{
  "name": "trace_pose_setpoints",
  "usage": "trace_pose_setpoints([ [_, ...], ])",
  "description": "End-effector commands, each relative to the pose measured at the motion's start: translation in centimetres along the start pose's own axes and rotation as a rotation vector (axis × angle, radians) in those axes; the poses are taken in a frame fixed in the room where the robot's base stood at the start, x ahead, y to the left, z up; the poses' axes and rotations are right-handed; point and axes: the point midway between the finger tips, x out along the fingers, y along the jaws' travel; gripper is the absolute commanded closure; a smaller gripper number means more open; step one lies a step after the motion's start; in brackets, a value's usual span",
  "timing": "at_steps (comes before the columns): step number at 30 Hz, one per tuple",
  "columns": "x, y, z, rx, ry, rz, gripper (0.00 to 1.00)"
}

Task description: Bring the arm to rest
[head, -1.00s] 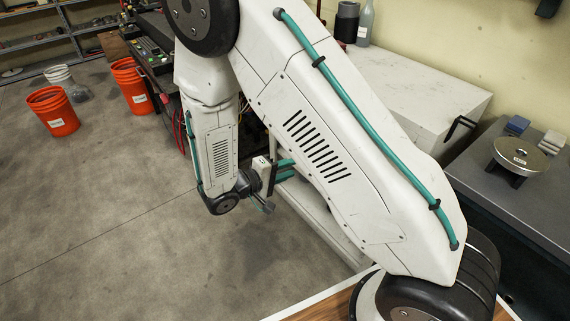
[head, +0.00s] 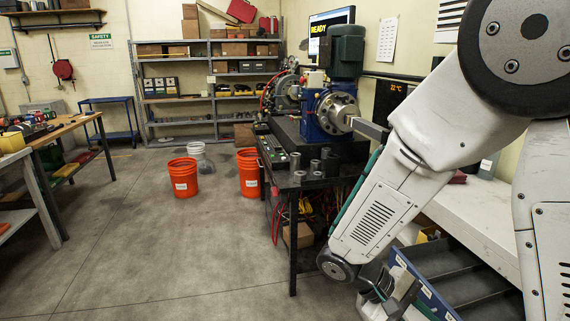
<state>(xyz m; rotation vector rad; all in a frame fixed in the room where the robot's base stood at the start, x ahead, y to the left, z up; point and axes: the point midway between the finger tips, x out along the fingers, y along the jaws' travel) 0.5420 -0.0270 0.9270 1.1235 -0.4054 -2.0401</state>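My arm fills the right side of the head view, with its forearm slanting down and left. My gripper (head: 388,290) hangs at the forearm's lower end, near the bottom edge of the picture. It appears in front of a blue-edged open drawer (head: 430,286); I cannot tell whether it touches it. The fingers are small, dark and partly cut off, so whether they are open or shut is unclear. I see no object clearly held.
A torque machine (head: 332,108) stands on a dark bench (head: 292,190), with a square bar (head: 368,129) reaching toward my arm. Two orange buckets (head: 182,180) stand on the floor. A wooden-topped workbench (head: 68,128) is at left.

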Motion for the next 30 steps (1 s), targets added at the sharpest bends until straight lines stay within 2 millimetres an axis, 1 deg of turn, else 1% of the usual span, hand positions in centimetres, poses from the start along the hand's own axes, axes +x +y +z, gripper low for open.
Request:
trace_pose_setpoints([
  [1,-0.5,0.5,1.5,0.005,0.016,-0.069,0.69],
  [6,-1.7,1.0,5.8,0.002,0.087,-0.29,0.69],
  [15,-4.1,1.8,12.3,0.069,0.312,-0.597,0.69],
  [21,-5.4,2.5,16.1,0.187,0.481,-0.734,0.69],
  [24,-5.8,3.1,17.6,0.26,0.549,-0.77,0.69],
  [27,-5.8,3.7,18.8,0.315,0.598,-0.776,0.69],
  [30,-5.9,4.3,19.5,0.353,0.63,-0.775,0.69],
])
